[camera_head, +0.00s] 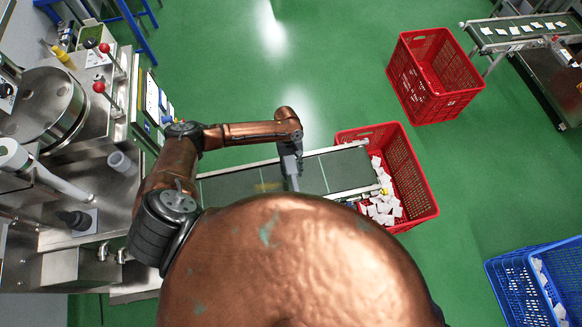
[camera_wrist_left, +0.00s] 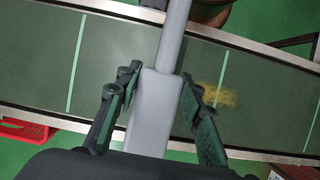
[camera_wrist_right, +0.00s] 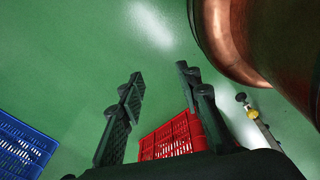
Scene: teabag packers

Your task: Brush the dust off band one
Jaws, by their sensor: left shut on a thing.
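The near belt (camera_head: 345,170), presumably band one, is dark green with pale cross lines and metal side rails. A yellowish dust patch (camera_head: 268,186) lies on it, also seen in the left wrist view (camera_wrist_left: 220,97). My left gripper (camera_head: 290,148) is over the belt, shut on the grey handle of a tool (camera_wrist_left: 152,115). The tool's shaft runs on over the belt, left of the dust in the left wrist view. Its far end is out of frame there, so I cannot tell whether it touches the belt. My right gripper (camera_wrist_right: 160,92) is open and empty over the green floor.
A red crate (camera_head: 420,195) with white teabags stands at the belt's right end. Another red crate (camera_head: 440,108) stands farther back, near a second belt (camera_head: 515,28). A blue crate (camera_head: 510,290) is at lower right. Steel machinery (camera_head: 45,105) fills the left.

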